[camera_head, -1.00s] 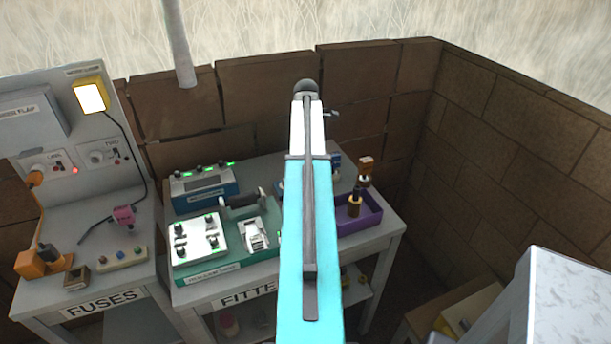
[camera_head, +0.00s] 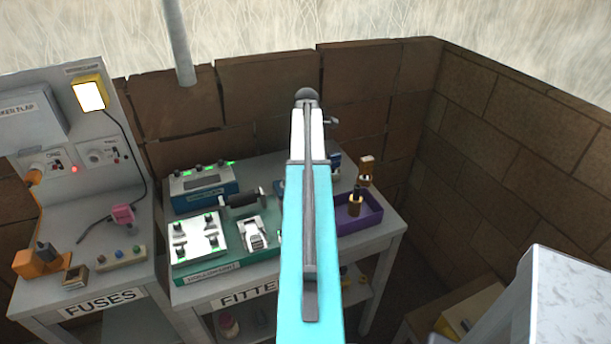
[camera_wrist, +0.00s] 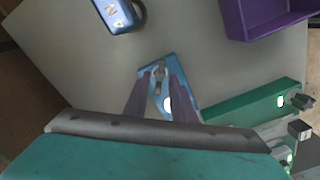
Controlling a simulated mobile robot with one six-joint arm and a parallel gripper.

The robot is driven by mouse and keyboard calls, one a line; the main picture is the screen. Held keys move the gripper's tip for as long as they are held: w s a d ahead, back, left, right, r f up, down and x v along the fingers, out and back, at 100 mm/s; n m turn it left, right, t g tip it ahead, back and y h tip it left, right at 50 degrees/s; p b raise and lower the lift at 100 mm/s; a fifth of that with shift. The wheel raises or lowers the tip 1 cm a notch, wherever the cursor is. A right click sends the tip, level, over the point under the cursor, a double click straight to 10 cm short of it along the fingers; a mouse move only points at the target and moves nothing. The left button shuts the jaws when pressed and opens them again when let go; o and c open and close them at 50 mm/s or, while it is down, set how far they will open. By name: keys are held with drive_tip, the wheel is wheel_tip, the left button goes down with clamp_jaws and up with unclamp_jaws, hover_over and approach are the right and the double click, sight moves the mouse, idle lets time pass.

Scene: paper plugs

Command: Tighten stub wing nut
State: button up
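In the wrist view, my gripper (camera_wrist: 161,78) reaches down over a small blue base (camera_wrist: 190,102) on the grey bench top. Its two fingers stand apart. A small grey metal piece (camera_wrist: 159,70), which looks like the wing nut, shows at the fingertips. It is too small to tell whether the fingers touch it. A white round spot (camera_wrist: 167,104) shows on the blue base between the fingers. In the head view, my turquoise arm hides the gripper and most of this part of the bench.
A purple tray (camera_head: 352,224) is right of my arm, holding a brown-and-black plug. A green board (camera_head: 215,274) with a white panel (camera_head: 197,236) is at left. A blue box (camera_head: 204,190) stands behind it. The fuses bench (camera_head: 85,292) is farther left. A brick wall closes the back.

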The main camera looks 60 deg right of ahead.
drive_tip(key=shift+f, duration=0.4)
clamp_jaws()
idle(0.4)
